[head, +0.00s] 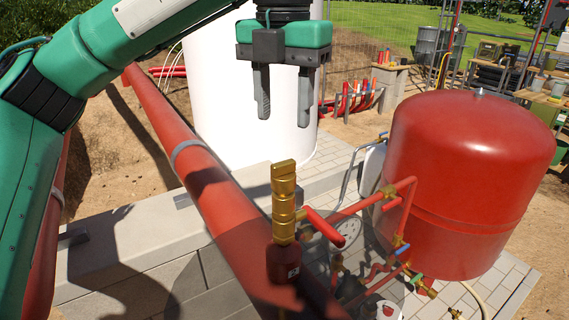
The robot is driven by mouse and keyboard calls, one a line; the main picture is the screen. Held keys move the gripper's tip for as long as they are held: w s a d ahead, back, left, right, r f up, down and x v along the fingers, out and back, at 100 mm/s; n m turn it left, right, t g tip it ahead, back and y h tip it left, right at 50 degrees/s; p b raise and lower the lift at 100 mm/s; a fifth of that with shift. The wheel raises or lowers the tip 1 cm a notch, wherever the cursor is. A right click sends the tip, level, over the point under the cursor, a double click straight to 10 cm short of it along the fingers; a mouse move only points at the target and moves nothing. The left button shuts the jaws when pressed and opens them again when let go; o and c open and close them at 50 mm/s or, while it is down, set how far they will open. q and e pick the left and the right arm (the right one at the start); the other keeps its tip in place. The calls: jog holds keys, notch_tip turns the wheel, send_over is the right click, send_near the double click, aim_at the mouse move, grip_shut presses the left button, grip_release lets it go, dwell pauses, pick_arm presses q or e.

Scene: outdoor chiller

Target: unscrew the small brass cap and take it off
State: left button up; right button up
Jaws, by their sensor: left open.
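A brass fitting (284,205) stands upright on a red pipe riser (283,262) in the lower middle of the head view. Its top end looks like a small brass cap (284,170), in place on the fitting, though I cannot make out a seam or thread. My left gripper (284,108) points down with its two dark fingers spread, empty. In the picture it is above the brass fitting, apart from it. My right gripper is not in view.
A large red tank (470,185) stands right of the fitting, with red pipes and valves (390,195) between. A thick red pipe (200,165) runs diagonally at left beside a block wall (205,275). A white cylinder (240,100) rises behind my left gripper.

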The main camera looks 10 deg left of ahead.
pick_arm(q)
notch_tip(320, 180, up, 4)
jog(key=p, duration=0.2)
jog(key=shift+p, duration=0.35)
notch_tip(320, 180, up, 14)
jog(key=p, duration=0.1)
dwell(0.5)
jog(key=shift+f, duration=0.2)
jog(key=shift+c, duration=0.4)
